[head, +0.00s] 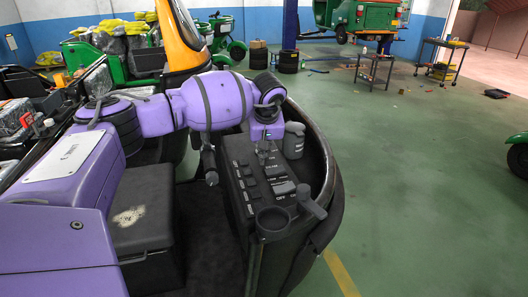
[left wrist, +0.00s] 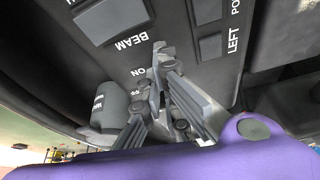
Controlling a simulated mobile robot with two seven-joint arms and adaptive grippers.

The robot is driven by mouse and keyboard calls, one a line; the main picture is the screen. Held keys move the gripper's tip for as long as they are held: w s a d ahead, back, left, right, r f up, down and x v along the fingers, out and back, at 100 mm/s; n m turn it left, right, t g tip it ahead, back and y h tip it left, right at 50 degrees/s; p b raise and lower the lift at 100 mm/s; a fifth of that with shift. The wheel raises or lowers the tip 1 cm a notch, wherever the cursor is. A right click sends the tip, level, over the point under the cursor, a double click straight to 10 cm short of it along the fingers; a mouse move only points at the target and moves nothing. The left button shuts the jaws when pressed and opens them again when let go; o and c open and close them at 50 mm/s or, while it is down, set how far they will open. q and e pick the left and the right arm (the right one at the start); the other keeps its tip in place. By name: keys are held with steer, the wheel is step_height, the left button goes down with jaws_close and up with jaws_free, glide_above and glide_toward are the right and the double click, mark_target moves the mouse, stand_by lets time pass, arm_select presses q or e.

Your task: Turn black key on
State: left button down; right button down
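The dark control panel (head: 235,153) with white-labelled switches is in the middle of the head view. My left gripper (head: 264,150) reaches down onto its far part from my purple arm. The black key is not clearly visible; the fingers cover the spot by the labels. My right gripper is not in view.
A dark grey canister-like part (head: 293,140) stands right beside the gripper, and a round cup holder (head: 272,220) and a lever (head: 310,203) are at the panel's near end. A black seat (head: 143,205) is to the left. Green floor (head: 410,180) lies open to the right.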

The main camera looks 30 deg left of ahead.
arm_select(q)
steer(key=shift+s+a+r+m, duration=0.1)
steer(key=shift+a+m, duration=0.4)
steer(key=shift+m, duration=0.1)
steer(key=shift+s+a+m+t+h, duration=0.15)
steer(key=shift+a+m+t+h, duration=0.25)
steer(key=shift+m, duration=0.5)
steer(key=shift+s+a+b, duration=0.15)
steer(key=shift+a+b, duration=0.25)
steer(key=shift+a, duration=0.8)
steer(key=shift+a, duration=0.2)
steer(key=shift+w+d+b, duration=0.3)
steer(key=shift+w+d, duration=0.25)
steer(key=shift+w, duration=0.1)
